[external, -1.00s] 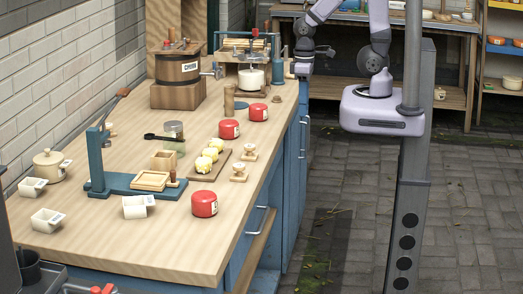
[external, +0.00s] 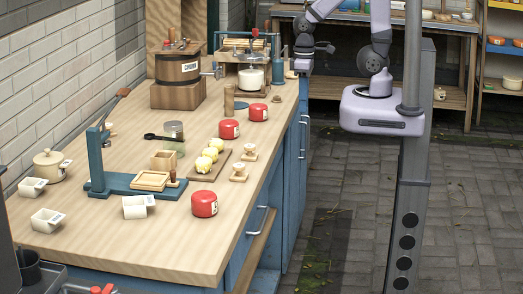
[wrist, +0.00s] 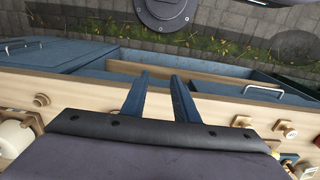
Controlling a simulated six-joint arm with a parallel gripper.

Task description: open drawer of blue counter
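The blue counter (external: 275,215) has a pale wooden top and blue sides. A metal bar handle (external: 258,222) is on its near front, and another handle (external: 304,122) is near its far end. In the wrist view, handles show at the left (wrist: 14,47) and right (wrist: 262,90). My gripper (wrist: 160,74) is open and empty, its two dark blue fingers apart over the counter's edge. It touches no handle that I can see. In the external view it is at the counter's far right corner, its fingers too small to make out.
The countertop holds a wooden churn (external: 178,75), red tins (external: 204,204), a blue press (external: 97,160) and white cups (external: 137,206). A grey post (external: 412,180) stands right of the counter. The paved floor (external: 340,225) between them is clear.

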